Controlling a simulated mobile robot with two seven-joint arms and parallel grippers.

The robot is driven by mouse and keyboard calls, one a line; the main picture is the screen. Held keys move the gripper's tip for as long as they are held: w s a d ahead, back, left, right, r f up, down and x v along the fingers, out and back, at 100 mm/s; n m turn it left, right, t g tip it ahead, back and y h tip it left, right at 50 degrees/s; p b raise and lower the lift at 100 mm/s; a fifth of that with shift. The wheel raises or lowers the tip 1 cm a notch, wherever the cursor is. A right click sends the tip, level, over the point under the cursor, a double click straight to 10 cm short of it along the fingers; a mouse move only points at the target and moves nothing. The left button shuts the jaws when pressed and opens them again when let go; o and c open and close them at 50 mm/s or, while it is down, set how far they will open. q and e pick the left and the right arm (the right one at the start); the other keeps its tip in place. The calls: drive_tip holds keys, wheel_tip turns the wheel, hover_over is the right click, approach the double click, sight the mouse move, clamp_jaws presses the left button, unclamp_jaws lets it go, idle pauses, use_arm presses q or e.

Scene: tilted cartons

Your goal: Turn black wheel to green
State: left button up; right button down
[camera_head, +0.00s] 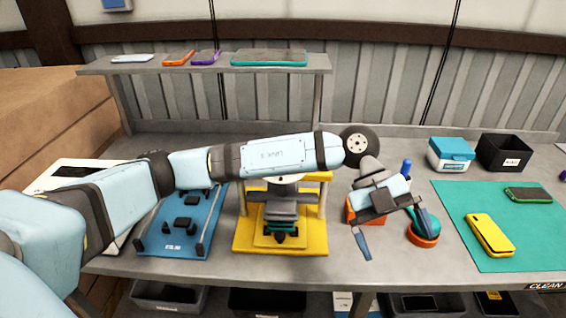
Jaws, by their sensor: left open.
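A yellow press-like fixture (313,243) stands on the middle of the bench, with dark stacked plates (281,210) and a small black part (280,236) at its front. My left forearm crosses in front of its top, so that part is hidden. I cannot make out a black wheel for sure; the round black disc above my gripper looks like my own wrist joint. I cannot tell any green mark on the fixture. My left gripper (391,240) is open, pointing down, to the right of the fixture and apart from it. My right gripper is not in view.
An orange holder (352,211) and a teal-and-orange round item (424,238) are close to my left gripper. A blue board (165,243) lies left of the fixture. A green mat (517,246) bears a yellow phone (489,235). A shelf (220,67) with phones runs behind.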

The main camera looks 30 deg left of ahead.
use_arm(q)
drive_tip(key=w+a+r+n+t+y+b, duration=0.1)
drive_tip(key=w+a+r+n+t+y, duration=0.2)
drive_tip(key=a, duration=0.5)
drive_tip(key=w+a+r+n+t+y+b, duration=0.1)
drive_tip(key=w+a+r+n+y+b, duration=0.1)
drive_tip(key=w+a+r+n+y, duration=0.5)
drive_tip(key=a+r+t+y+b, duration=0.1)
drive_tip(key=a+t+y, duration=0.15)
drive_tip(key=a, duration=0.75)
drive_tip(key=shift+y, duration=0.45)
drive_tip(key=b+x, duration=0.2)
drive_tip(key=x, duration=1.1)
drive_tip(key=shift+a+f, duration=0.15)
drive_tip(key=shift+f, duration=0.05)
drive_tip(key=c, duration=0.6)
